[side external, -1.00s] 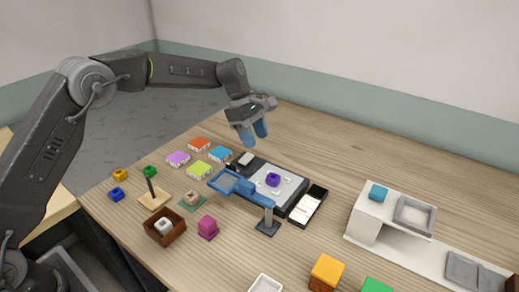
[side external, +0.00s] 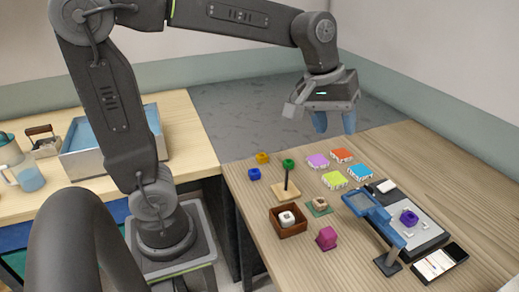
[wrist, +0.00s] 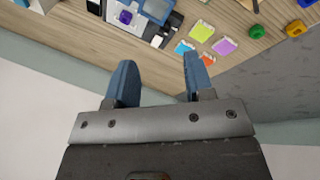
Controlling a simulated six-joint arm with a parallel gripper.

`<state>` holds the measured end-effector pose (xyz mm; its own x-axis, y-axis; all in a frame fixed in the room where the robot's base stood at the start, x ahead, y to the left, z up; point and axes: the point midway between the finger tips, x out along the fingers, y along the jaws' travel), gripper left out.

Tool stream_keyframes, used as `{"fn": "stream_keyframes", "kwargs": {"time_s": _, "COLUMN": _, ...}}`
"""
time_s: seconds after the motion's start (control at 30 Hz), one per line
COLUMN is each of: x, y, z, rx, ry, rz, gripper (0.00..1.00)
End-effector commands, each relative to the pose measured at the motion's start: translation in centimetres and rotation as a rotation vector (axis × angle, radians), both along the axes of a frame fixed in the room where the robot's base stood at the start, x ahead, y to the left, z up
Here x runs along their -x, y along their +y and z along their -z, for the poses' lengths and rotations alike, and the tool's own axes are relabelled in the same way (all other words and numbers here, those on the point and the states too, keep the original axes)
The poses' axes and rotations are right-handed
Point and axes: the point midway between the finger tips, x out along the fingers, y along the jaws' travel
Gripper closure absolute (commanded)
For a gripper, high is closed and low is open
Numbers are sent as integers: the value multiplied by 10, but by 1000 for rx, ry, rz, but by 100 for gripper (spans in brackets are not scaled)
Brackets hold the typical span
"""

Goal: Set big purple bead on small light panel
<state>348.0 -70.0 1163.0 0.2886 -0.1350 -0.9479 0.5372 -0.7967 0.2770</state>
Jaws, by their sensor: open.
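The purple bead (side external: 409,218) sits on a pale grey panel (side external: 425,235) with a dark surround, beside the blue magnifier. It also shows in the wrist view (wrist: 125,17), on the same panel (wrist: 112,29). A small flat device with a bright white face (side external: 436,263) lies at the panel's near edge; I cannot tell which of the two is the small light panel. My gripper (side external: 335,122) is open and empty, raised near the table's far edge, well away from the bead. Its blue fingers (wrist: 158,65) are spread with nothing between them.
The blue magnifier (side external: 367,208) stands close to the bead. Coloured tiles (side external: 334,179) lie between my gripper and the panel. A wooden box (side external: 275,222), a post (side external: 286,184) and a magenta block (side external: 326,237) stand to the left. The table's far right is clear.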

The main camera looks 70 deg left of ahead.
Motion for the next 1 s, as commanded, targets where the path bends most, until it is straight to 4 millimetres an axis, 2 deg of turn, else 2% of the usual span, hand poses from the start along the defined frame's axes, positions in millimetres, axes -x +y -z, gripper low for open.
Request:
{"fn": "stream_keyframes", "kwargs": {"time_s": 0.03, "x": 25, "y": 3, "z": -2, "rx": -43, "ry": -43, "rz": 69, "gripper": 52}}
{"fn": "stream_keyframes", "kwargs": {"time_s": 0.2, "x": 90, "y": 12, "z": 11, "rx": -197, "ry": -148, "rz": 304, "gripper": 52}}
{"fn": "stream_keyframes", "kwargs": {"time_s": 0.3, "x": 117, "y": 17, "z": 23, "rx": -274, "ry": -192, "rz": 412, "gripper": 52}}
{"fn": "stream_keyframes", "kwargs": {"time_s": 0.4, "x": 135, "y": 20, "z": 33, "rx": -329, "ry": -217, "rz": 487, "gripper": 52}}
{"fn": "stream_keyframes", "kwargs": {"time_s": 0.57, "x": 145, "y": 21, "z": 41, "rx": -366, "ry": -233, "rz": 538, "gripper": 52}}
{"fn": "stream_keyframes", "kwargs": {"time_s": 1.0, "x": 145, "y": 21, "z": 41, "rx": -366, "ry": -232, "rz": 539, "gripper": 52}}
